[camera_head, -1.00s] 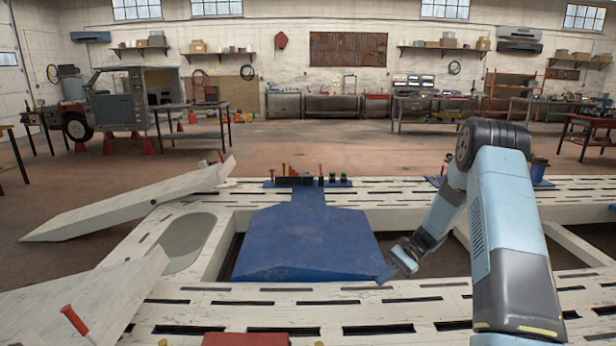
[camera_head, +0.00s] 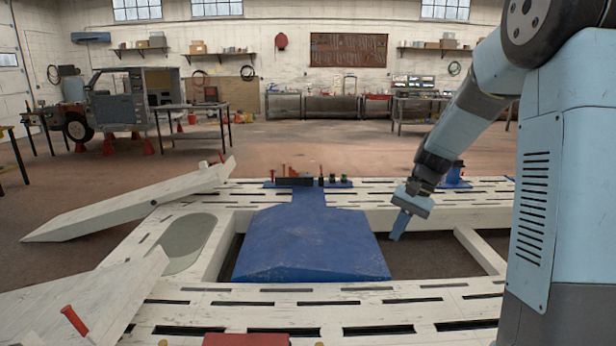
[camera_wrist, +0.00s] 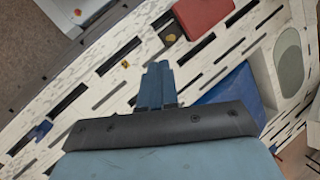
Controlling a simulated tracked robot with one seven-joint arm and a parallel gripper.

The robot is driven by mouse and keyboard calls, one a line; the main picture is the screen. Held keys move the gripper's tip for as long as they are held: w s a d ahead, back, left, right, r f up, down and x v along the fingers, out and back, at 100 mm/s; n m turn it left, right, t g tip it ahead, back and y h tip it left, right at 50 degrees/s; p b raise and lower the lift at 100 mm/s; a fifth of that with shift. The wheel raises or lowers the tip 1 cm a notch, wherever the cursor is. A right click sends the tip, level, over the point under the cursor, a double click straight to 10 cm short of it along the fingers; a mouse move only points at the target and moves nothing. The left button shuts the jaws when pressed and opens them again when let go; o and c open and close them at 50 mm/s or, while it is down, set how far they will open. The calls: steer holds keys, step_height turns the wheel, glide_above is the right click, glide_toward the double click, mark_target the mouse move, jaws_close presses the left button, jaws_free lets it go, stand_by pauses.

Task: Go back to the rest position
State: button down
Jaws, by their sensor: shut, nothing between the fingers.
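My gripper (camera_head: 398,224) hangs at the end of my light blue arm, right of the blue sloped panel (camera_head: 310,246) and above an opening in the white slotted frame bench (camera_head: 400,308). Its fingers point down and are together, with nothing held. In the wrist view the closed fingers (camera_wrist: 157,86) show in front of the slotted bench, with a red block (camera_wrist: 200,14) beyond them and part of the blue panel (camera_wrist: 228,95) to their right.
White beams (camera_head: 130,203) lean on the bench at left. A red-handled tool (camera_head: 74,321) is at front left, a red block (camera_head: 246,340) at the front edge. Small tools (camera_head: 292,180) stand at the back of the bench.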

steer(key=s+r+n+t+h, duration=0.1)
steer(key=s+r, duration=0.3)
steer(key=s, duration=0.4)
steer(key=s+r+n+t+h, duration=0.2)
steer(key=s+r+t, duration=0.2)
steer(key=s, duration=0.4)
steer(key=s+d+r+n+t+h, duration=0.1)
steer(key=s+r+t, duration=0.1)
steer(key=s+r, duration=0.3)
steer(key=s, duration=0.4)
steer(key=shift+r+n+h, duration=0.3)
